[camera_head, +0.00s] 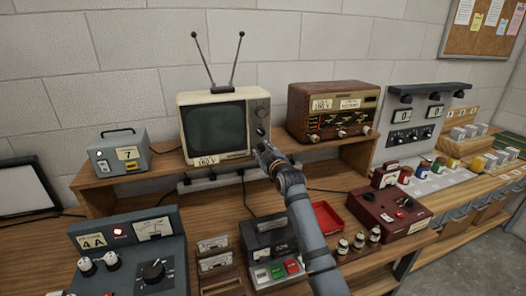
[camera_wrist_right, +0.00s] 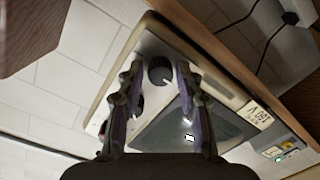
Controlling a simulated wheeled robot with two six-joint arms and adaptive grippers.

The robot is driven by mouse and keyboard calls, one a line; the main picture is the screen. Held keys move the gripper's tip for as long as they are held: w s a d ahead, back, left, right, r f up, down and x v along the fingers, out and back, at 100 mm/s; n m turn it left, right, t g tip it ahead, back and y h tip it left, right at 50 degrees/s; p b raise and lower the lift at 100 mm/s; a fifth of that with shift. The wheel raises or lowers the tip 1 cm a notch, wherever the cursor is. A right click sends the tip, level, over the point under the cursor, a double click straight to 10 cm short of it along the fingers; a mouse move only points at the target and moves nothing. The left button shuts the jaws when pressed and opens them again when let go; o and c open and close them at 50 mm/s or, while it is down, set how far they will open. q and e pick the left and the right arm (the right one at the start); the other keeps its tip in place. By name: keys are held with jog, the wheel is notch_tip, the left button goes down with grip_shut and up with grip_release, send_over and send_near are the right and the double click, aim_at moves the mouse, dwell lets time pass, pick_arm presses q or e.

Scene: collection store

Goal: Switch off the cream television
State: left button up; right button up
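The cream television (camera_head: 243,92) stands on the wooden shelf with two antennas on top. Its screen (camera_head: 218,128) looks dark grey-green, and a label hangs below it. Dark knobs sit on its right-hand panel. My right gripper (camera_head: 263,150) is at the lower part of that panel and hides some of it. In the right wrist view the open fingers (camera_wrist_right: 158,72) stand on either side of a round dark knob (camera_wrist_right: 160,69), with gaps visible beside it. I cannot tell how far the tips are from the panel. My left gripper is not in view.
Below are a grey control unit (camera_head: 130,250), a red tray (camera_head: 328,216) and a dark red box (camera_head: 390,208).

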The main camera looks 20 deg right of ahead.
jog(key=shift+o, duration=0.5)
jog(key=s, duration=1.2)
jog(key=shift+d+r, duration=0.3)
jog(key=shift+r, duration=0.05)
jog(key=shift+f, duration=0.1)
